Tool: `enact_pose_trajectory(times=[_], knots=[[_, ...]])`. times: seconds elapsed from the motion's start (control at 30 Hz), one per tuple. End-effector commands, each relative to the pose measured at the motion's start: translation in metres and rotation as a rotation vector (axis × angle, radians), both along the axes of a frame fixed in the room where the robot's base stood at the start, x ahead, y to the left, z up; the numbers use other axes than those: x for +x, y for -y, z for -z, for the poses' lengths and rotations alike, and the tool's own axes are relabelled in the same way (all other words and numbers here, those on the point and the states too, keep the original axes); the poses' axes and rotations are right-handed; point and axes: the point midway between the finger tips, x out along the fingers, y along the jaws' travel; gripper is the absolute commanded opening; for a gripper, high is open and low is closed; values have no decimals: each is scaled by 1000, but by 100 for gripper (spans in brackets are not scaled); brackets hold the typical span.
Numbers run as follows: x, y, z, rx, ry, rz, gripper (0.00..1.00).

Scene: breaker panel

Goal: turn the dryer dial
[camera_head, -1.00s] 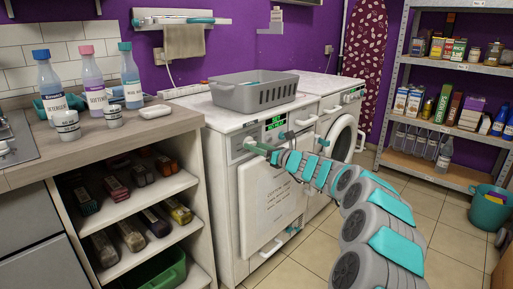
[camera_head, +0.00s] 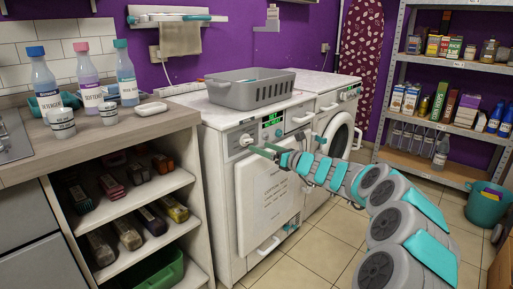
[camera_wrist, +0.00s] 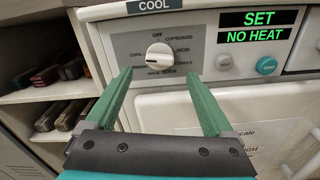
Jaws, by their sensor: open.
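The dryer (camera_head: 223,190) is the nearer white machine in the head view. Its white round dial (camera_wrist: 159,57) is at the centre of the wrist view, with a raised grip bar lying roughly crosswise. OFF is printed above it and other settings around it. The dial (camera_head: 245,140) also shows in the head view, just left of my fingertips. My gripper (camera_wrist: 158,76) is open, its green fingers on either side of and just below the dial, with nothing between them. In the head view my gripper (camera_head: 266,150) is in front of the panel, apart from the dial.
A green display (camera_wrist: 254,27) reads SET NO HEAT, with a grey button (camera_wrist: 223,62) and a teal button (camera_wrist: 266,65) below. A label (camera_wrist: 154,5) reads COOL. A grey basket (camera_head: 250,94) sits on top. Open shelves (camera_head: 140,188) stand close on the left.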

Motion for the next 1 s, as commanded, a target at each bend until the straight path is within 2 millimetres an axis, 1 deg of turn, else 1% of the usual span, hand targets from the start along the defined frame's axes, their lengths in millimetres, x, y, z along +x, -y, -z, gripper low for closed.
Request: enact_pose_trajectory(times=[0.1,0.2,0.47,0.6,0.67,0.77,0.83,0.87,0.9,0.97,1.0], knots=[[-9,14,0,1,0,2,87],[-14,19,1,1,-2,1,87],[-18,22,1,0,-1,0,87],[-18,22,0,-1,0,-1,87],[-22,19,-2,-9,9,-12,87],[-40,5,-15,-55,59,-63,87],[-65,-12,-26,-116,121,-127,87],[-79,-21,-31,-151,154,-162,87],[-100,-32,-38,-199,204,-213,87],[-133,-47,-45,-280,285,-293,87],[-157,-56,-49,-334,341,-348,87]])
